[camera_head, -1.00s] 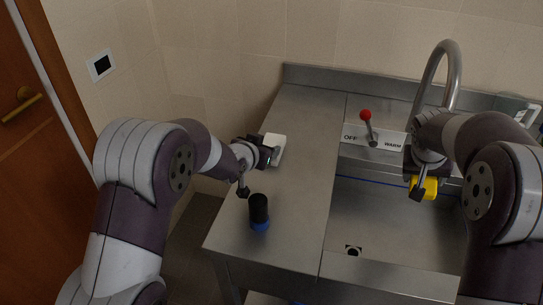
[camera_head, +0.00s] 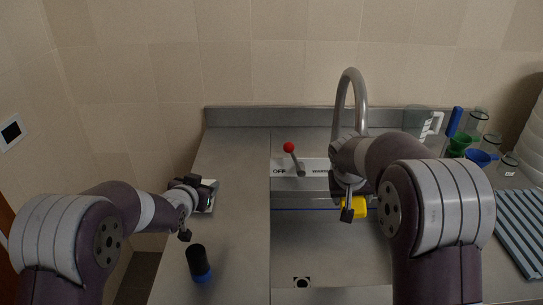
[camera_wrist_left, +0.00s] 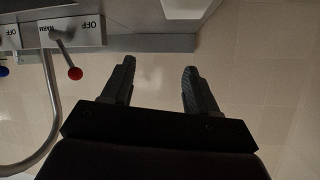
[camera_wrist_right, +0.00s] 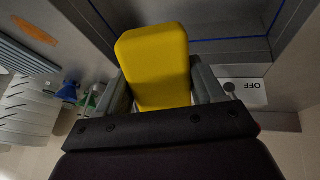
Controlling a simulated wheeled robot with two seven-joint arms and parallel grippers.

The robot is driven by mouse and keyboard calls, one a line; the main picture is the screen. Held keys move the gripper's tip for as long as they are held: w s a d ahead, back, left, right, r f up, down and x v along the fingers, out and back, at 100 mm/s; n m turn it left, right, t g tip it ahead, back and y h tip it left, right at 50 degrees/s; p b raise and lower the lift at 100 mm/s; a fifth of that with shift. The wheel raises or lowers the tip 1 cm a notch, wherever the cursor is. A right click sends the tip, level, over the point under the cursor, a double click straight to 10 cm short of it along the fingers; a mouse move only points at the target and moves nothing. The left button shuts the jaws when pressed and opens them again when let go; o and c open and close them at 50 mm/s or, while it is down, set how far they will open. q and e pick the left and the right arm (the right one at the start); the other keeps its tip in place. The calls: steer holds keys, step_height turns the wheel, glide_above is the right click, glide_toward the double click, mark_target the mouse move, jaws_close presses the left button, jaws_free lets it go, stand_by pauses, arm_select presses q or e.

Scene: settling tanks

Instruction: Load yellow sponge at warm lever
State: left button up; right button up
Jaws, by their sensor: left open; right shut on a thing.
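The yellow sponge (camera_head: 359,207) is held over the sink basin, below the faucet. My right gripper (camera_head: 352,200) is shut on it; the sponge also fills the space between the fingers in the right wrist view (camera_wrist_right: 157,65). The lever (camera_head: 297,160) has a red knob and stands on a plate marked OFF and WARM, left of the faucet. It also shows in the left wrist view (camera_wrist_left: 68,58), apart from the fingers. My left gripper (camera_head: 198,212) is open and empty above the left counter, by a white block (camera_head: 208,195).
A black and blue cylinder (camera_head: 199,263) stands on the left counter. The curved faucet (camera_head: 350,90) rises behind the sponge.

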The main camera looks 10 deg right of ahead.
arm_select(q)
steer(key=w+d+r+m+t+h, duration=0.25)
steer(key=d+r, duration=0.25)
steer(key=d, duration=0.6)
steer(key=n+t, duration=0.2)
steer(key=n, duration=0.4)
glide_toward(292, 150)
steer(key=shift+g, duration=0.25)
steer(key=x, duration=0.7)
steer(key=a+x, duration=0.1)
steer(key=x, duration=0.3)
steer(key=shift+w, duration=0.4)
jaws_close()
steer(key=shift+s+d+r+m, duration=0.15)
steer(key=shift+d+m, duration=0.3)
steer(key=shift+d, duration=0.05)
jaws_free()
